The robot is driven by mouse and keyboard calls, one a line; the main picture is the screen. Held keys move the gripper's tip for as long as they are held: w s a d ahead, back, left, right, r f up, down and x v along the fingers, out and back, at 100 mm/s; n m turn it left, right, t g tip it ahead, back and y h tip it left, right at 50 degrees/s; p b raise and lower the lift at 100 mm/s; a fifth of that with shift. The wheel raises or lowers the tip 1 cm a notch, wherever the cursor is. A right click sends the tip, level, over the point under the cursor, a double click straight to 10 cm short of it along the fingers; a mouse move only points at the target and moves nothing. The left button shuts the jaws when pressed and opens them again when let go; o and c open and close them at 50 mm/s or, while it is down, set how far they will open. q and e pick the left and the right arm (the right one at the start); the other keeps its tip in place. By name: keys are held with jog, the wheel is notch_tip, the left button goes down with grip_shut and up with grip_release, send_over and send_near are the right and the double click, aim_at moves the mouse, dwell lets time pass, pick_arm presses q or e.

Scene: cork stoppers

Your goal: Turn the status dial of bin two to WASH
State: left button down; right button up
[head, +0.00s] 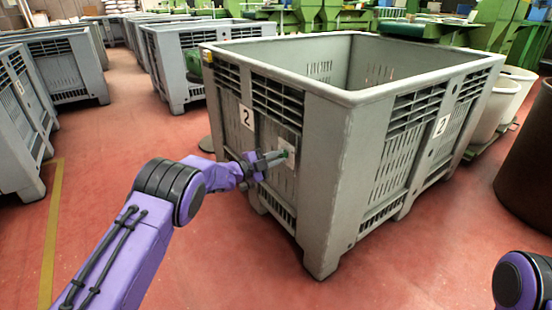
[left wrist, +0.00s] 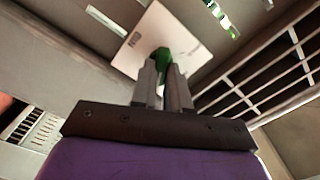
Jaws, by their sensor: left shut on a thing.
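Bin two (head: 335,150) is a large grey plastic crate with a white "2" label (head: 247,117) on its left face. A small white dial plate (head: 291,152) sits on that face, to the right of the label. My left gripper (head: 274,158) reaches the plate. In the left wrist view, the gripper fingers (left wrist: 163,85) are shut on the green dial (left wrist: 162,58), in front of the white plate (left wrist: 180,38). The dial's pointer and most of the plate's lettering cannot be read. Part of my right arm shows at the lower right, its gripper out of view.
Other grey bins stand at the left (head: 20,125) and behind (head: 180,60). Pale round tubs (head: 497,108) and a dark brown drum (head: 528,165) stand at the right. The red floor in front of bin two is clear.

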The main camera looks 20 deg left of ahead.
pick_arm(q)
jog(key=shift+a, duration=0.1)
jog(key=c, duration=1.1)
grip_release()
jog(key=p+v, duration=0.3)
jog(key=v, duration=0.7)
jog(key=shift+s+a, duration=0.15)
jog(key=shift+a, duration=0.05)
pick_arm(e)
jog(key=r, duration=0.3)
jog(key=shift+w+d+r, duration=0.15)
jog(key=shift+w+r, duration=0.1)
jog(key=shift+w, duration=0.1)
